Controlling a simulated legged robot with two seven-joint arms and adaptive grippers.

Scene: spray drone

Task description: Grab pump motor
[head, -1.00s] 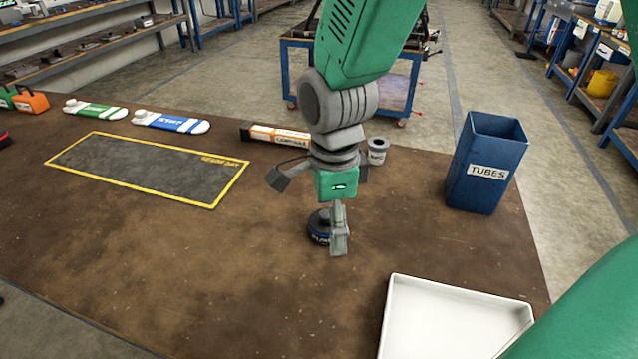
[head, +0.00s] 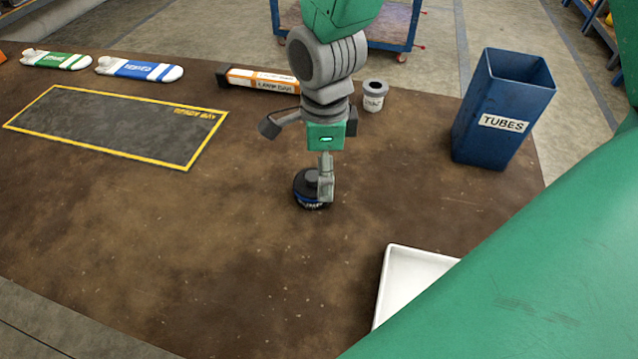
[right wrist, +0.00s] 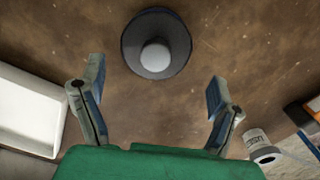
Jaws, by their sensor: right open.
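The pump motor (head: 304,188), a short black round body with a blue band, stands on the brown table. It also shows in the right wrist view (right wrist: 157,43), seen from above as a dark disc with a grey centre. My right gripper (right wrist: 156,82) is open and empty, its two fingers spread wider than the motor. In the right wrist view the motor lies just beyond the fingertips, near the top edge. In the head view a finger of this gripper (head: 325,172) hangs in front of the motor and hides part of it. My left gripper is not in view.
A white tray (head: 402,262) lies right of the motor, partly behind my green arm. A blue TUBES bin (head: 490,140) stands at the right. A small grey cup (head: 374,96), an orange-and-white box (head: 262,80) and a yellow-outlined mat (head: 120,125) lie farther back. The table's front left is clear.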

